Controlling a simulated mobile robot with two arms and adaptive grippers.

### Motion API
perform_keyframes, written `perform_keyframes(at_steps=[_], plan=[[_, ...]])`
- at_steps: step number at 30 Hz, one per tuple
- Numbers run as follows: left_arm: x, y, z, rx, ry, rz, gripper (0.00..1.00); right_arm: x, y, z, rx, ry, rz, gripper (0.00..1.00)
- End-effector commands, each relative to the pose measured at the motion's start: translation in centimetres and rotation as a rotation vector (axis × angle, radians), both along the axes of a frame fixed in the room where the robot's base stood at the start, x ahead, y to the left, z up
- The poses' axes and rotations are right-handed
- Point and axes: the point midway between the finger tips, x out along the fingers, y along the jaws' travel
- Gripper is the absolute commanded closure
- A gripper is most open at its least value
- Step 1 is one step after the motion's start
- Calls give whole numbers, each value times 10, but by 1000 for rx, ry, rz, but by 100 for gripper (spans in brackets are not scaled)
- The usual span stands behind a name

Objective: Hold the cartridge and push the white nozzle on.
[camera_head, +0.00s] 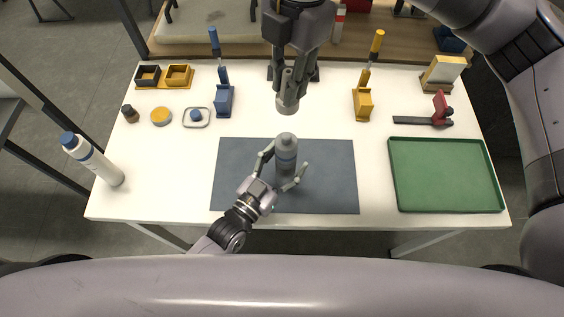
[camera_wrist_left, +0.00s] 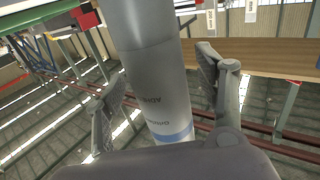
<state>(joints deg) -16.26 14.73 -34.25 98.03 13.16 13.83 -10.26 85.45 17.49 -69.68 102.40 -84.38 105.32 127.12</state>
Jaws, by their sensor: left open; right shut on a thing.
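The grey cartridge (camera_head: 287,160) stands upright on the dark mat (camera_head: 330,180). In the left wrist view the cartridge (camera_wrist_left: 160,85) shows upside-down lettering and a blue band. My left gripper (camera_head: 287,158) is open, with one finger on each side of the cartridge; the wrist view shows gaps beside it. My right gripper (camera_head: 288,92) comes down from the top and is shut on a pale grey-white piece, seemingly the nozzle (camera_head: 288,106). The nozzle is above and behind the cartridge's top, apart from it in the picture. Its upper part is hidden by the fingers.
A green tray (camera_head: 445,205) lies at the right. A white bottle with a blue cap (camera_head: 95,160) stands at the left. Blue (camera_head: 224,100) and yellow (camera_head: 363,103) tool holders and a red clamp (camera_head: 440,108) are farther back. Small containers sit at the back left.

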Motion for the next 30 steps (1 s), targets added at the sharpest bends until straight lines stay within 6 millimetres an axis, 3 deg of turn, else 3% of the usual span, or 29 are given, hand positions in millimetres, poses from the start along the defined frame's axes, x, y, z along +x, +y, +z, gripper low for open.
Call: perform_keyframes(at_steps=[4,30], plan=[[0,0,0,0,0,0,38,0,0,0,0,0,0,97],[0,0,0,0,0,0,96,0,0,0,0,0,0,97]])
